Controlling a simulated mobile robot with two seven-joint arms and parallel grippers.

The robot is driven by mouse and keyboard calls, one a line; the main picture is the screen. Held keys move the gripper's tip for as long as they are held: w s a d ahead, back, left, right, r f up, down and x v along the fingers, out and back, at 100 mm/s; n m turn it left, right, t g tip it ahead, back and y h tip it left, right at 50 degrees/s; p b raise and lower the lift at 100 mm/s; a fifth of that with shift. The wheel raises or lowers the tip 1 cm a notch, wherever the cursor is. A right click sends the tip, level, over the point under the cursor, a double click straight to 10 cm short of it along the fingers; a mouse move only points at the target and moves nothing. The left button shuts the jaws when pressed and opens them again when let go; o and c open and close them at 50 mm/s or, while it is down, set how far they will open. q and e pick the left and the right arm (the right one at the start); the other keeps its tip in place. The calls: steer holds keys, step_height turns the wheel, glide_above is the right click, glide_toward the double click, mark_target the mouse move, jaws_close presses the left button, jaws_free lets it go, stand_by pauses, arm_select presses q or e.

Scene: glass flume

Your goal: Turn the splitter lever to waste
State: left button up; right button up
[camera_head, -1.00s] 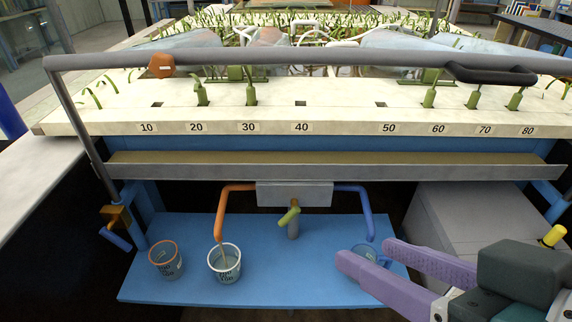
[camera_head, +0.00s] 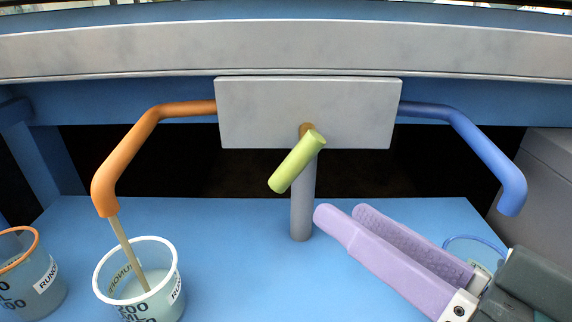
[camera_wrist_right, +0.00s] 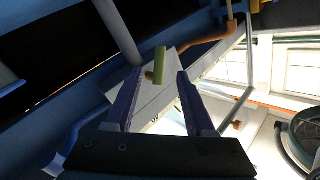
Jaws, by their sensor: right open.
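The splitter is a pale grey box (camera_head: 250,110) under the flume's edge, with a yellow-green lever (camera_head: 297,162) on its front. The lever slants down to the left, toward the side of the orange pipe (camera_head: 130,145). A blue pipe (camera_head: 480,145) leaves the box on the right. A thin stream runs from the orange pipe into a white-rimmed cup (camera_head: 150,295). My right gripper (camera_head: 342,212) is open and empty, below and to the right of the lever, not touching it. In the right wrist view the lever (camera_wrist_right: 160,65) appears between and beyond the fingers. My left gripper is not in view.
A grey vertical pipe (camera_head: 302,205) stands below the splitter. An orange-rimmed cup (camera_head: 30,275) is at the left of the blue shelf (camera_head: 240,250). A blue-rimmed cup (camera_head: 472,246) is partly hidden behind my right gripper. The shelf's middle is clear.

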mark_target(292, 180)
steer(key=b+x, duration=0.2)
steer(key=x, duration=0.7)
steer(key=shift+w+a+f, duration=0.15)
steer(key=shift+w+a, duration=0.1)
steer(key=shift+a, duration=0.05)
steer(key=c, duration=0.4)
jaws_close()
